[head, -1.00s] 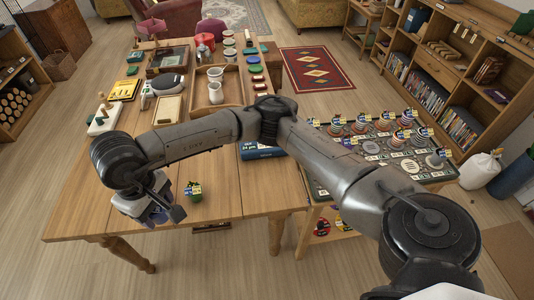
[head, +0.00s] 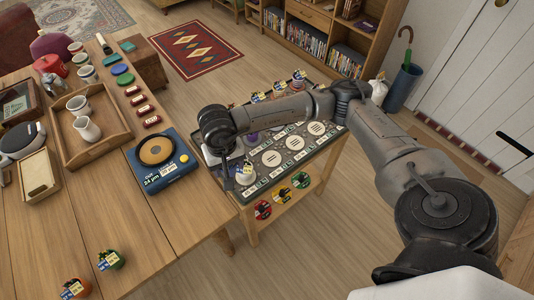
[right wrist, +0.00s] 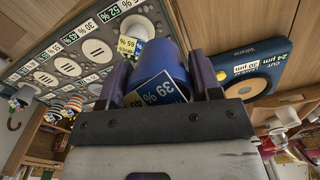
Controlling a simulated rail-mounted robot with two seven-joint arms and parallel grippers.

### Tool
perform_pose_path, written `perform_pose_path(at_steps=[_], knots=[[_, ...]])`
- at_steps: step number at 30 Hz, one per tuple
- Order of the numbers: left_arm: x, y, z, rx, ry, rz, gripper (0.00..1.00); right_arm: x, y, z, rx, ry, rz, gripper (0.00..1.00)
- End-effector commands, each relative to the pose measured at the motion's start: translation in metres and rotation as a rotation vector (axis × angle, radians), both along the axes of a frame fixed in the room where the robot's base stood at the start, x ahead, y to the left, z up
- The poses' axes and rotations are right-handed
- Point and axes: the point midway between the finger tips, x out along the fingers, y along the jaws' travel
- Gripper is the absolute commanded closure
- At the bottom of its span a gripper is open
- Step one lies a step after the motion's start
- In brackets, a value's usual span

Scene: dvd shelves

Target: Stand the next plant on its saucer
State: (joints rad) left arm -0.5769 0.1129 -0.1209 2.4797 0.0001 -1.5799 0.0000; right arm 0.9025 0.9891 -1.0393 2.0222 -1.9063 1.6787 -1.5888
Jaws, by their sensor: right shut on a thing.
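My right gripper (right wrist: 160,75) is shut on a blue pot (right wrist: 165,58). In the head view my right wrist hangs over the near left corner of the dark saucer board (head: 262,190), mostly hiding the held pot. A potted plant tagged 65 % (right wrist: 132,45) stands on the board close by; a tagged plant (head: 245,173) shows there in the head view. Bare round saucers (head: 271,158) lie to its right. A green pot (head: 111,259) and an orange pot (head: 75,288) stand on the wooden table. My left gripper is out of view.
A blue scale-like device (head: 158,160) sits at the table's right edge, close to the board. A wooden tray (head: 105,145) with white jugs is left of it. Tagged plants (head: 280,92) line the board's far side. Colored discs (head: 282,192) show below the board.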

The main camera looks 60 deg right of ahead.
Motion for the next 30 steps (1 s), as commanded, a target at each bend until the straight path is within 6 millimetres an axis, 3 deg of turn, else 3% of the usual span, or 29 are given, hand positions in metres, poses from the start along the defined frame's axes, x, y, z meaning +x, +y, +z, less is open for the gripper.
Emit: perform_pose_path(at_steps=[1, 6, 15, 21, 30], knots=[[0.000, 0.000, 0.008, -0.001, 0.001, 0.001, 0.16, -0.014, -0.020, -0.009, -0.005, 0.008, -0.104, 0.71], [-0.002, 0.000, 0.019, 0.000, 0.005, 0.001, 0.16, -0.052, -0.075, -0.034, -0.009, 0.004, -0.425, 0.71], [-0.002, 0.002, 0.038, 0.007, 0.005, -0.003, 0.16, -0.112, -0.154, -0.042, -0.011, -0.001, -0.848, 0.71], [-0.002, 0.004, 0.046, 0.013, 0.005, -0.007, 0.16, -0.137, -0.184, -0.035, -0.008, -0.002, -1.009, 0.71], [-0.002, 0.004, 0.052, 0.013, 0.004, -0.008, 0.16, -0.149, -0.200, -0.027, -0.001, -0.004, -1.107, 0.71]])
